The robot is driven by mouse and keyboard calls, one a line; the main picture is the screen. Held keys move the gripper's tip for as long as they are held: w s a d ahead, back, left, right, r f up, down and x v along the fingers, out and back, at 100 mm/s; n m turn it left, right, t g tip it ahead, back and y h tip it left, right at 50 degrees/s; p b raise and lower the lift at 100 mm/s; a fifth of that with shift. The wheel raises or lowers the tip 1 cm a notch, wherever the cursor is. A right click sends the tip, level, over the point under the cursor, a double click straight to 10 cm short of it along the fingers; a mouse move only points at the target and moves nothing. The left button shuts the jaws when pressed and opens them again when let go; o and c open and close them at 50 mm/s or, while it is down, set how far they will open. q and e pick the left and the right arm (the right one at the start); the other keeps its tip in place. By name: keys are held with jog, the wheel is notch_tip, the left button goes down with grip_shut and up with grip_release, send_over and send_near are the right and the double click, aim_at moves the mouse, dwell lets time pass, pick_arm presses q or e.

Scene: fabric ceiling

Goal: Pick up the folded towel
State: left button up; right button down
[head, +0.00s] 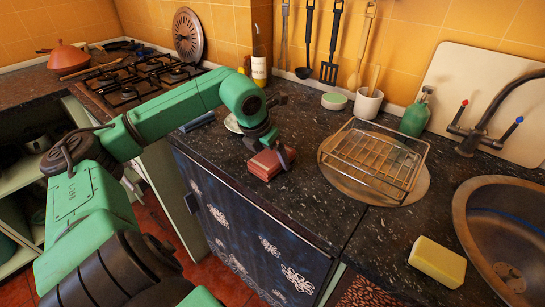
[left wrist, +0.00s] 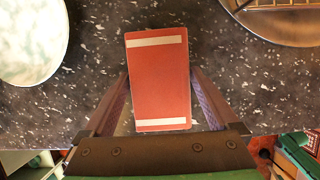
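The folded towel is a red block with a white stripe near each end. It lies on the dark speckled counter (head: 310,205), near the front edge, and shows in the head view (head: 264,166) and the left wrist view (left wrist: 159,82). My left gripper (left wrist: 160,75) points down at it, with one finger along each long side. The fingers are spread about as wide as the towel; I see no clear grip on it. In the head view, my left gripper (head: 277,155) partly hides the towel. My right gripper is not in view.
A wire rack (head: 378,158) on a round tray stands right of the towel, then a sink (head: 480,215) and yellow sponge (head: 437,262). A pale plate (head: 232,124) lies behind my left gripper. The stove (head: 140,84) is at the back left.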

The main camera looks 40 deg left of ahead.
aim_at(272, 156)
pick_arm(q)
jog(key=c, duration=0.8)
jog(key=shift+r+p, duration=0.3)
jog(key=shift+r, duration=0.25)
jog(key=shift+c, duration=0.2)
notch_tip(272, 156, up, 19)
jog(key=p, duration=0.7)
